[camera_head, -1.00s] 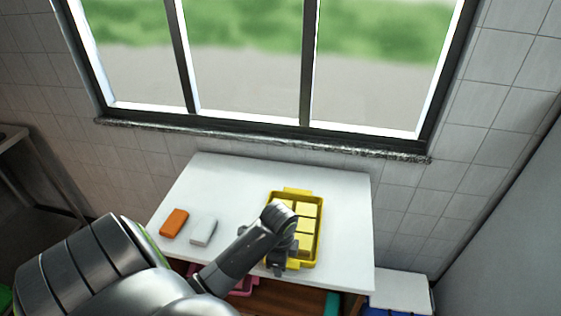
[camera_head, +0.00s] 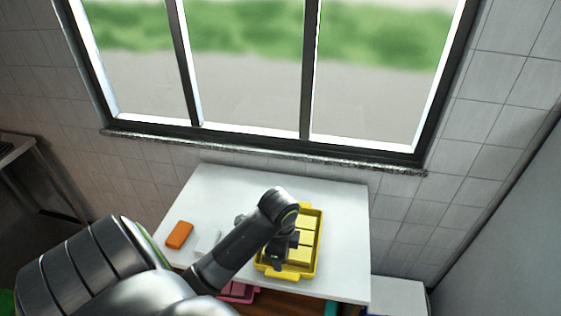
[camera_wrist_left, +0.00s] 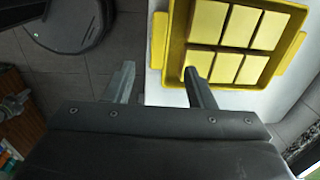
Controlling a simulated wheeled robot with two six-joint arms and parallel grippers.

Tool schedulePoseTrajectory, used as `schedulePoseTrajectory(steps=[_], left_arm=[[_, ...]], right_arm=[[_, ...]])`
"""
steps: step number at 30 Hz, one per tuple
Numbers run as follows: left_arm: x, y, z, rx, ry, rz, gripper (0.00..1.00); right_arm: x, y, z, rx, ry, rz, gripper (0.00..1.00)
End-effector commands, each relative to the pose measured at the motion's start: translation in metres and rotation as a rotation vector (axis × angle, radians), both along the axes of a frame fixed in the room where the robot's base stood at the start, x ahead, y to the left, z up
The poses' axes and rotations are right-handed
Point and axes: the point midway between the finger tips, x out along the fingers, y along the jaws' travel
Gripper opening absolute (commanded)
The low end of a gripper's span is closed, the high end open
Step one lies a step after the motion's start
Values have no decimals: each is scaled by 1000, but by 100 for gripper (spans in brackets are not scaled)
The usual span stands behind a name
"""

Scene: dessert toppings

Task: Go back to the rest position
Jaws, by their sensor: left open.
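My left gripper (camera_wrist_left: 160,78) is open, with nothing between its fingers. In the wrist view the fingers point at the white table's edge, and one finger overlaps a corner of the yellow tray (camera_wrist_left: 158,40). The tray holds several yellow blocks (camera_wrist_left: 240,24) in rows. In the head view the left wrist hangs over the left side of the tray (camera_head: 319,240), hiding part of it and some blocks (camera_head: 306,238). Whether the fingers touch the tray cannot be told. My right gripper is not in view.
An orange block (camera_head: 179,235) and a pale block (camera_head: 207,242), partly hidden by my arm, lie left on the white table (camera_head: 225,185). A window (camera_head: 255,75) is behind. Pink items (camera_head: 237,291) show below the table. The table's back is clear.

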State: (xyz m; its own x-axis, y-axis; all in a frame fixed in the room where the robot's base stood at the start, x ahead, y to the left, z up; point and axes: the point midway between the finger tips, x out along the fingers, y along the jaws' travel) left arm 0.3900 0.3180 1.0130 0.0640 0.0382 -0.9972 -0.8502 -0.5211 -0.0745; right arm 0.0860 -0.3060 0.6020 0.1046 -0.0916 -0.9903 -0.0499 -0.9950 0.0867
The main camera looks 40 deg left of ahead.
Motion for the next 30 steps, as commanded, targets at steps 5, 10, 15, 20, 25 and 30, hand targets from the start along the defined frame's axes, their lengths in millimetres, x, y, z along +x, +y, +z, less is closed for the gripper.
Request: schedulePoseTrajectory(steps=[5, 10, 15, 20, 25, 30], left_arm=[[0, 0, -1, 0, 0, 0, 49], [0, 0, -1, 0, 0, 0, 49], [-1, 0, -1, -1, -1, 4, 49], [-20, -5, -11, -10, -28, 111, 49], [-67, -14, -24, -34, -117, 405, 49], [-105, -17, -23, -61, -207, 678, 49]], right_arm=[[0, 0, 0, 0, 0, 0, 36], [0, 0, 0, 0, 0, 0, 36], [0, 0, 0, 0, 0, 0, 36], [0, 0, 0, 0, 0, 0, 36], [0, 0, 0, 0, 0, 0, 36], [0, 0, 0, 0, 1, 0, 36]])
